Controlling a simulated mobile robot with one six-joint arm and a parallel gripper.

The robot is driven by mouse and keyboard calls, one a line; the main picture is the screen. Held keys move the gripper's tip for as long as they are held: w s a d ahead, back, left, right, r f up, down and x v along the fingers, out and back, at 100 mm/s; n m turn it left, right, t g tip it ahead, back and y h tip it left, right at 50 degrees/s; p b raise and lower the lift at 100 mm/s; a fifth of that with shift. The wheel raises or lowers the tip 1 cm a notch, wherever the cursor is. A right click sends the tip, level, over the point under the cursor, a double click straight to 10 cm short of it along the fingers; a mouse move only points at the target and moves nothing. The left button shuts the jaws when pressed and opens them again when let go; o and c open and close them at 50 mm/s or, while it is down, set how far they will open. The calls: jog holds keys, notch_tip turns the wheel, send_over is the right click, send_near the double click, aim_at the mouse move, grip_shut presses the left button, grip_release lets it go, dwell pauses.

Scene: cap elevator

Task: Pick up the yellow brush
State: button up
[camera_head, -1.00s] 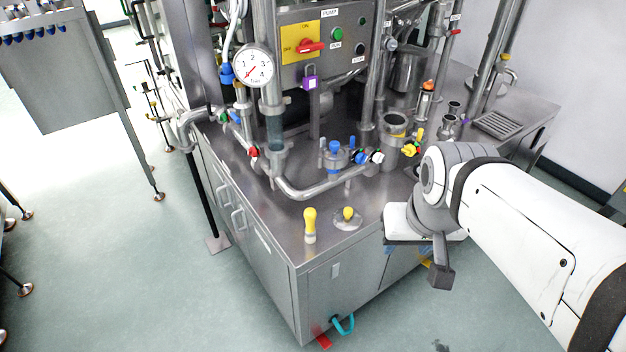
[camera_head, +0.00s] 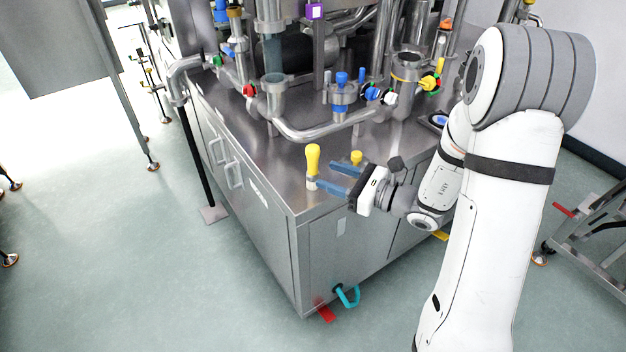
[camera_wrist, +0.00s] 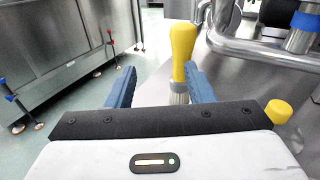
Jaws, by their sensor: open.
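The yellow brush (camera_head: 313,160) stands upright near the front corner of the steel counter, with its yellow handle up and its pale bristle end down. My gripper (camera_head: 325,173) is open and empty, with its blue fingers reaching level toward the brush from the right. In the wrist view the brush (camera_wrist: 183,42) shows just ahead of the gripper (camera_wrist: 159,68), close to the right finger, which seems to overlap its edge. The left finger stands well apart from it. I cannot tell whether the right finger touches the brush.
A yellow-knobbed item (camera_head: 356,157) stands on the counter (camera_head: 285,185) behind my fingers; its knob (camera_wrist: 279,111) is right of the gripper in the wrist view. Steel pipes (camera_head: 310,135) and a blue-topped valve (camera_head: 341,90) stand behind the brush. The counter's left edge is close to the brush.

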aim_at(317, 165)
jog(key=shift+m+t+h, duration=0.3)
jog(key=shift+m+t, duration=0.5)
jog(key=w+a, duration=0.2)
jog(key=w, duration=0.1)
jog(key=w+a+f, duration=0.1)
jog(key=w+a, duration=0.2)
jog(key=shift+w+f, duration=0.1)
jog(key=shift+f, duration=0.1)
jog(key=shift+c, duration=0.6)
grip_shut()
